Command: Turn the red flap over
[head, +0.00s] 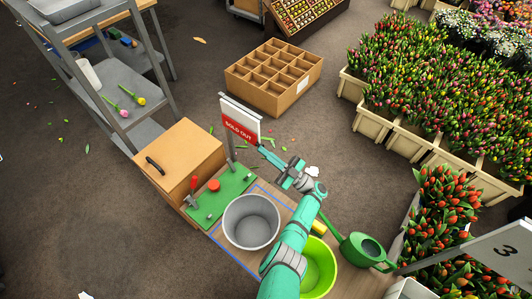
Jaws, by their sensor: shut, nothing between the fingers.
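The red flap (240,131) reads "SOLD OUT" in white letters and faces me. It hangs on the front of an upright white board (237,106) whose white upper edge shows above it. The board stands on a grey post at the back of the bench. My gripper (263,151) is shut and empty, at the lower right of the red flap. I cannot tell whether it touches the flap.
A grey bucket (251,222), a lime bucket (318,268) and a green watering can (362,249) stand near my arm. A green board (222,196) and a wooden box (180,158) are left. A divided crate (274,77) lies beyond on the floor.

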